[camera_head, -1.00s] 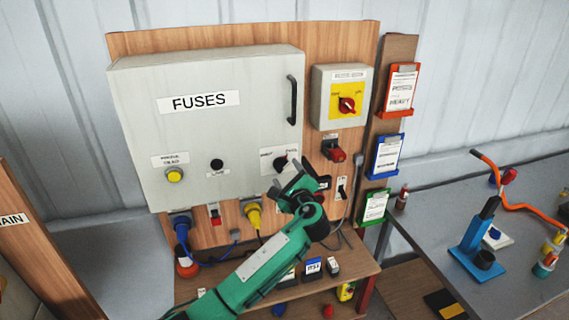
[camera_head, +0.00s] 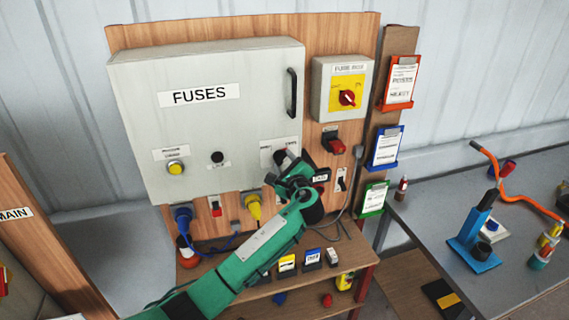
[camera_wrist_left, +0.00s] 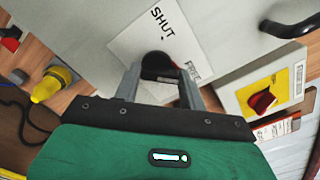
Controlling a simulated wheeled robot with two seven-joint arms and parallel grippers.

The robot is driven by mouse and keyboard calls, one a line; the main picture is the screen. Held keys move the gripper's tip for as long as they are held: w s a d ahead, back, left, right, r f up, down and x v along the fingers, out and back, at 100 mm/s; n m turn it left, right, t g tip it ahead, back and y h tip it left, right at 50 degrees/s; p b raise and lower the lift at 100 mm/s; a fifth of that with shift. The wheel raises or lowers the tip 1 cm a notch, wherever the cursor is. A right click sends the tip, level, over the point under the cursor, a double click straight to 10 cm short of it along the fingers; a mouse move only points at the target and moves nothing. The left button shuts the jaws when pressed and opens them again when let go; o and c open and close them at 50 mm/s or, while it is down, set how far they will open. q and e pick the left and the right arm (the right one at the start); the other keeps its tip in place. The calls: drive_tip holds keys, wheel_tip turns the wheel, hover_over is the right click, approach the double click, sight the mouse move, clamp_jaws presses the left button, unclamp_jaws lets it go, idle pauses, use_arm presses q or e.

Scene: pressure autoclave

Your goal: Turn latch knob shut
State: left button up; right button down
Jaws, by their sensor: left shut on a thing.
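The grey fuse cabinet (camera_head: 215,120) has a closed door with a FUSES label and a dark handle. The small black latch knob (camera_wrist_left: 157,66) sits on a white label plate (camera_wrist_left: 128,48) at the door's lower right corner. The word SHUT is readable on the plate, and a second word is partly hidden behind a finger. My left gripper (camera_head: 278,164) is at the knob, with one finger on each side of it, shut on it in the left wrist view (camera_wrist_left: 160,80). In the head view the gripper mostly hides the knob. My right gripper is not in view.
A grey box with a red rotary switch (camera_head: 347,98) is right of the cabinet, above a red knob (camera_head: 336,147). Yellow (camera_head: 253,207) and blue (camera_head: 183,215) plugs hang below. A shelf underneath holds small boxes. A grey bench (camera_head: 500,240) with tools stands at the right.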

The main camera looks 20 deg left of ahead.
use_arm(q)
drive_tip(key=shift+f+n+b, duration=0.15)
drive_tip(key=shift+n+b, duration=0.15)
drive_tip(key=shift+b, duration=0.1)
drive_tip(key=n+b, duration=0.2)
drive_tip(key=b, duration=0.1)
drive_tip(key=n+b, duration=0.2)
drive_tip(key=b, duration=0.1)
drive_tip(key=n+b, duration=0.3)
drive_tip(key=b, duration=0.1)
drive_tip(key=shift+s+a+f, duration=0.1)
drive_tip(key=shift+f, duration=0.15)
drive_tip(key=n+b, duration=0.7)
drive_tip(key=b, duration=0.1)
drive_tip(key=shift+a+b, duration=0.1)
drive_tip(key=shift+b, duration=0.2)
drive_tip(key=shift+r+n+b, duration=0.15)
drive_tip(key=shift+n+b, duration=1.35)
drive_tip(key=shift+n, duration=0.2)
drive_tip(key=o, duration=1)
drive_tip(key=shift+r, duration=0.1)
